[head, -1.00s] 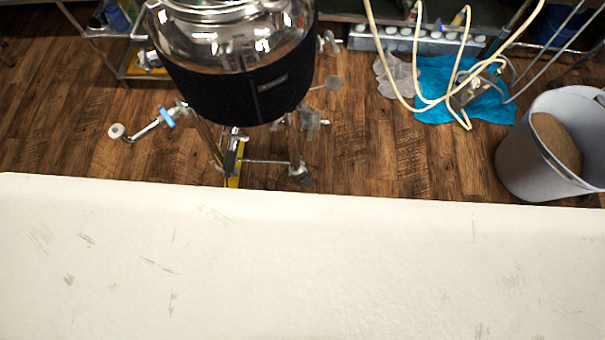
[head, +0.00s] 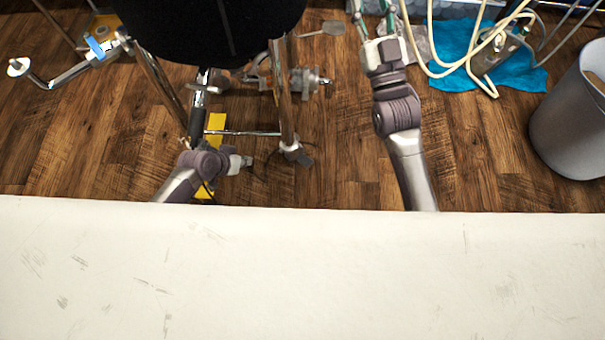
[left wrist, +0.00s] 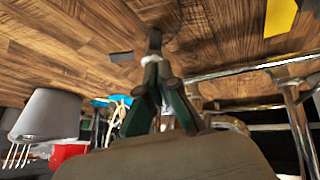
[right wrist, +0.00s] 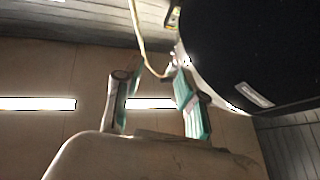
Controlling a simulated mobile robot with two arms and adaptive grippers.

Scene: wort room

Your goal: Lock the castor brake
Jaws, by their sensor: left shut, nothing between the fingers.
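The steel vessel with a black jacket (head: 215,25) stands on metal legs. The castor (head: 292,147) is at the foot of its right front leg, with a small dark pedal-like piece (head: 306,161) beside it. My left gripper (head: 247,161) is low, left of that castor and apart from it in the head view. The left wrist view shows its green fingers (left wrist: 153,65) closed together, with a flat dark piece (left wrist: 122,57) just left of their tips. The fingers partly hide the foot. My right gripper (head: 373,18) is open and empty, right of the vessel; its fingers show apart (right wrist: 155,85).
A pale worktop (head: 300,270) spans the foreground. A cross bar (head: 245,133) joins the legs above a yellow strip (head: 216,125). A valve (head: 305,80) projects beneath the vessel. A grey bin (head: 570,125), hoses (head: 480,60) and a blue cloth (head: 455,75) are right.

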